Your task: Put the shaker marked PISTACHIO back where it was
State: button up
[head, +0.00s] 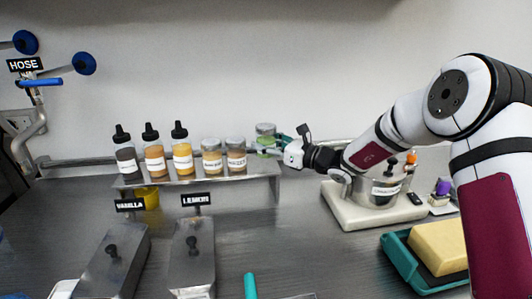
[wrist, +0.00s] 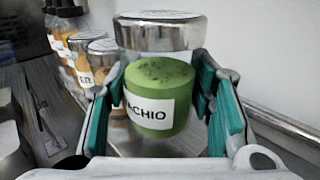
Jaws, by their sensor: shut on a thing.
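The PISTACHIO shaker (wrist: 160,98) is a clear jar with green contents, a metal lid and a white label; "ACHIO" is readable in the wrist view. My gripper (wrist: 162,88) is shut on it, with a teal finger pad on either side. In the head view the shaker (head: 265,141) is at the right end of the raised metal shelf (head: 230,185), looking upright. It appears slightly higher than the neighbouring shakers; I cannot tell whether its base touches the shelf. My gripper (head: 277,144) reaches it from the right.
Two shakers (head: 212,157) (head: 236,157) and several black-capped squeeze bottles (head: 154,158) stand on the shelf to the left. Lidded metal tubs (head: 190,262) are in front. A white scale-like base with a metal pot (head: 376,192) stands to the right, beside a teal tray (head: 408,265).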

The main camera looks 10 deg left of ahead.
jog(key=shift+w+a, duration=0.2)
jog(key=shift+w, duration=0.6)
jog(key=shift+f, duration=1.75)
jog(key=shift+f, duration=0.1)
jog(key=shift+f, duration=0.15)
jog(key=o, duration=1.2)
jog(key=shift+d+r, duration=0.1)
jog(key=shift+r, duration=0.15)
jog(key=v, duration=1.2)
